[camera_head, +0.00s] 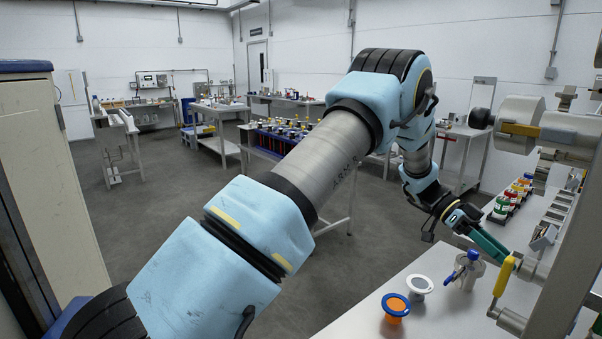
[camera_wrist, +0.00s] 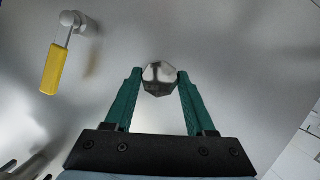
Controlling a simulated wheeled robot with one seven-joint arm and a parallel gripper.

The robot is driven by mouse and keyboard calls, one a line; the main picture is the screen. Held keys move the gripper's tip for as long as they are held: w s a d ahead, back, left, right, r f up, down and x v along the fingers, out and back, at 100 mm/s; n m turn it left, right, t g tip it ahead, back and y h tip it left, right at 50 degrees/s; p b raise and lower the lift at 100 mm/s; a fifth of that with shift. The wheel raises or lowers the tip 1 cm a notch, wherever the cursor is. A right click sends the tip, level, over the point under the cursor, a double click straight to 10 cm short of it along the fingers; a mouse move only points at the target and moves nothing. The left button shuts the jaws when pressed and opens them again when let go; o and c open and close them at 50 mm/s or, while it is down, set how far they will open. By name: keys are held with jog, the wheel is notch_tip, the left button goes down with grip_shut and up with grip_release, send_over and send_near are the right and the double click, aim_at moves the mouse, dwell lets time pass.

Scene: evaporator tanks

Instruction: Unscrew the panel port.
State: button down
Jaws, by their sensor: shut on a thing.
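The panel port (camera_wrist: 159,72) shows in the wrist view as a shiny, many-sided metal head on a smooth grey panel (camera_wrist: 225,45). My gripper (camera_wrist: 159,82) has two teal fingers, one on each side of the head, with their tips against it. It is shut on the port. In the camera_head view my gripper (camera_head: 489,244) reaches down and right to the panel (camera_head: 577,215) at the right edge. The fingertips and the port are hard to make out there.
A yellow-handled valve (camera_wrist: 50,69) sits left of the port in the wrist view; its yellow handle (camera_head: 503,277) is close to my fingers. A blue-rimmed orange cup (camera_head: 395,307), a white-rimmed cup (camera_head: 419,287) and a blue-topped vessel (camera_head: 466,270) stand on the bench (camera_head: 362,322).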

jog(key=c, duration=0.5)
grip_release()
jog(key=shift+c, duration=0.2)
jog(key=m+h+b, duration=0.1)
jog(key=m+b, duration=0.1)
jog(key=b, duration=0.2)
jog(key=m+t+h+b, duration=0.1)
jog(key=m+b, duration=0.1)
jog(key=b, duration=0.2)
jog(key=m+t+h+b, duration=0.1)
jog(key=m+b, duration=0.2)
jog(key=b, duration=0.2)
jog(key=shift+s+a+f+h, duration=0.1)
jog(key=shift+f+h, duration=0.05)
jog(key=shift+h, duration=0.25)
jog(key=shift+m+b, duration=0.3)
jog(key=shift+b, duration=0.25)
